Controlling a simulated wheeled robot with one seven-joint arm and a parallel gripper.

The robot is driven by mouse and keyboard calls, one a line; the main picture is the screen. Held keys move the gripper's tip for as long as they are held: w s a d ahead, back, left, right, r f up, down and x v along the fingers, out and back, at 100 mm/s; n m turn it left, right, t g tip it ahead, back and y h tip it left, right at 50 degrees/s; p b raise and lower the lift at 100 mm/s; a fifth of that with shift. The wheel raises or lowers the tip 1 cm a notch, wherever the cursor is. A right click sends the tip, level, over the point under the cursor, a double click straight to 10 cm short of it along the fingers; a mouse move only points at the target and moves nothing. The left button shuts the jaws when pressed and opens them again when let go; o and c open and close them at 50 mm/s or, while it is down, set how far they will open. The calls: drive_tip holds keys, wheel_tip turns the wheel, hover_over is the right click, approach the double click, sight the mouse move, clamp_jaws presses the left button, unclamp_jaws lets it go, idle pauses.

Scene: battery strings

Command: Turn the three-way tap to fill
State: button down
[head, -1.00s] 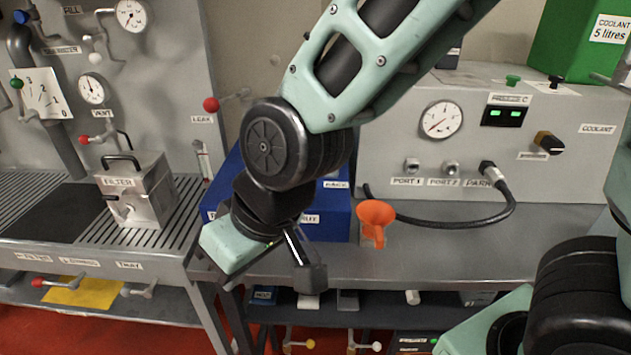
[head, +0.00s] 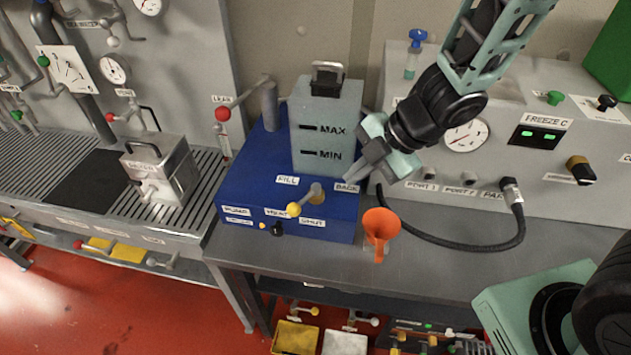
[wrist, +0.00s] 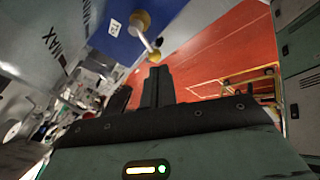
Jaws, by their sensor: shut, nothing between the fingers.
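The three-way tap (head: 305,200) is on the blue box (head: 240,192), with a grey lever ending in a yellow knob. In the head view the lever points to the lower left, between the FILL label (head: 287,180) and the SHUT label (head: 312,223). The BACK label (head: 346,187) is to the right. My gripper (head: 353,177) is shut and empty, beside the tank and near the BACK label, apart from the tap. The tap also shows in the wrist view (wrist: 148,40), beyond and left of my shut fingers (wrist: 158,72).
A grey tank (head: 322,125) marked MAX and MIN rises from the blue box behind the tap. An orange funnel (head: 380,226) stands right of the box. A black hose (head: 450,240) curves across the bench. A red-knobbed lever (head: 224,113) is at the left.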

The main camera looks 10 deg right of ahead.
drive_tip(key=s+n+g, duration=0.1)
approach(304, 200)
drive_tip(key=s+f, duration=0.4)
drive_tip(key=f, duration=0.1)
drive_tip(key=shift+w+a+f+p, duration=0.25)
drive_tip(key=shift+w+a+p, duration=0.2)
drive_tip(key=shift+w+a, duration=0.4)
drive_tip(key=shift+w+a+f+p, duration=0.25)
drive_tip(key=shift+w+a+p, duration=0.15)
drive_tip(key=shift+w+a, duration=0.4)
drive_tip(key=shift+s+a, duration=0.15)
